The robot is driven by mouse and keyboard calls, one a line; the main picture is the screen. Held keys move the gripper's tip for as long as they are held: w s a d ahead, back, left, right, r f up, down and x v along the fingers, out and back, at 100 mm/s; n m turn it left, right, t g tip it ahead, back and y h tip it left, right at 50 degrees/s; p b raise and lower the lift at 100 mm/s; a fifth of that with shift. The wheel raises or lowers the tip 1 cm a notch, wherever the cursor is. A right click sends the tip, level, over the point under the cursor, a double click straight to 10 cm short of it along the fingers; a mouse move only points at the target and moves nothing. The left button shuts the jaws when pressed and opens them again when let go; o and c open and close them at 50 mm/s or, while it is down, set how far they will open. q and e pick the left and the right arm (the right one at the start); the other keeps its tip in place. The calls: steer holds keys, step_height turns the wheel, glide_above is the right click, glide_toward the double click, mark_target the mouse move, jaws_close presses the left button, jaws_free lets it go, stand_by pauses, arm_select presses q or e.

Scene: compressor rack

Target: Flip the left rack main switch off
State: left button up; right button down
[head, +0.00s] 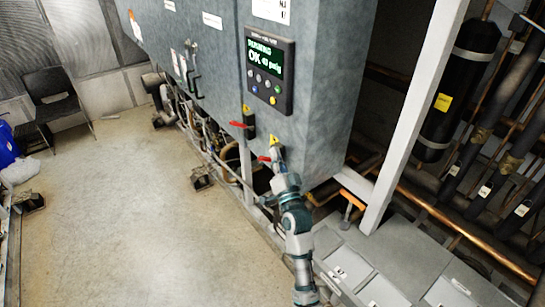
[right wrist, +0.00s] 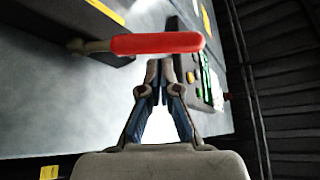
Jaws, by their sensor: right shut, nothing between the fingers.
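A red-handled switch (head: 237,124) sits on a black base on the grey cabinet front, below the display panel. A second red handle (head: 264,158) shows lower down, right beside my right gripper (head: 275,153). In the right wrist view a red lever (right wrist: 155,43) stretches across in front of my right gripper (right wrist: 160,66), joined at its left to a dark base (right wrist: 50,35). The right fingers are shut and empty, their tips just below the lever in that picture; I cannot tell whether they touch it. My left gripper is not in view.
The display panel (head: 270,73) reads running, OK. Pipes and a black cylinder (head: 458,90) stand at the right behind a white post (head: 412,115). Grey boxes (head: 390,262) lie at lower right. The floor (head: 130,225) at left is mostly clear, with a chair (head: 52,95) at the back.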

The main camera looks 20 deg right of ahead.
steer(key=shift+s+a+f, duration=0.1)
steer(key=shift+a+f, duration=0.5)
step_height(320, 180, down, 8)
steer(key=a+n+g+y+b, duration=0.1)
steer(key=n+g+y+b, duration=0.4)
steer(key=n+y, duration=0.9)
steer(key=n+b, duration=0.2)
steer(key=n, duration=0.7)
steer(key=shift+s+f+n, duration=0.15)
steer(key=shift+s+n, duration=0.1)
steer(key=shift+n, duration=0.15)
steer(key=shift+f, duration=0.15)
